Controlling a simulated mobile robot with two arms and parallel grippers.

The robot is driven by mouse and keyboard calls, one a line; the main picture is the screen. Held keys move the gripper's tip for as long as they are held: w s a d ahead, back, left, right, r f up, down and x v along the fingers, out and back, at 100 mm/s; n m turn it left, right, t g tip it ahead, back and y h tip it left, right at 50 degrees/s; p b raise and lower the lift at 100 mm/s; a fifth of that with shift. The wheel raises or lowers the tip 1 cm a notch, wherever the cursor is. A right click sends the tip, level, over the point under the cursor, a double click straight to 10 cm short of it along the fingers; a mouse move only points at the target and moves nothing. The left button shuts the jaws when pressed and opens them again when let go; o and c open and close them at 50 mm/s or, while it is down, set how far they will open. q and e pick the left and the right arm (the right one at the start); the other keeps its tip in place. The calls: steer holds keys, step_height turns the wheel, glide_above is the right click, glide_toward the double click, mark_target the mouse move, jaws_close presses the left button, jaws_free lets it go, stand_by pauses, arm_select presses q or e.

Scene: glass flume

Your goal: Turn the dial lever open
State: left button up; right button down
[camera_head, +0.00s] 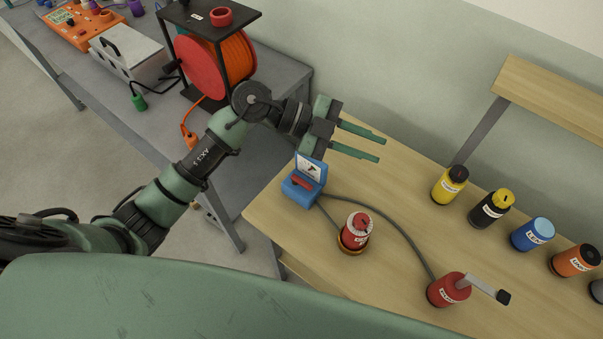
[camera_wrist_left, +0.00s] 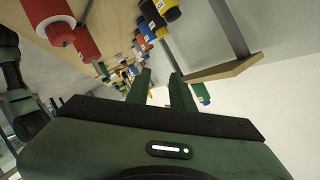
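A red cylinder (camera_head: 446,290) on the wooden bench carries a grey lever (camera_head: 478,286) with a black knob, pointing right. A small blue box (camera_head: 297,192) with a red handle and a white label plate stands near the bench's left end. A red canister (camera_head: 357,229) with a round top sits in a brass ring between them. I cannot tell for sure which of these is the dial lever. My left gripper (camera_head: 381,148) is open and empty, above the bench behind the blue box, touching nothing. Its parted fingers also show in the left wrist view (camera_wrist_left: 161,78). My right gripper is out of view.
Hoses join the blue box to the red canister and cylinder. Yellow (camera_head: 449,187), black (camera_head: 489,211), blue (camera_head: 532,234) and orange (camera_head: 575,261) canisters line the bench's back under a wooden shelf (camera_head: 560,100). A cable reel (camera_head: 232,62) stands on the grey table at left.

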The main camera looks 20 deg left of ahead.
arm_select(q)
steer(key=a+f+g+y, duration=0.2)
steer(key=a+f+y, duration=0.4)
steer(key=a+f, duration=0.15)
steer(key=n+g+y, duration=0.1)
steer(key=n+y, duration=0.2)
steer(key=y, duration=0.1)
glide_toward(304, 183)
steer(key=shift+w+d, duration=0.15)
steer(key=shift+f, duration=0.25)
steer(key=p+x, duration=0.2)
steer(key=x, duration=0.4)
steer(key=shift+d+f, duration=0.15)
steer(key=shift+f, duration=0.45)
jaws_close()
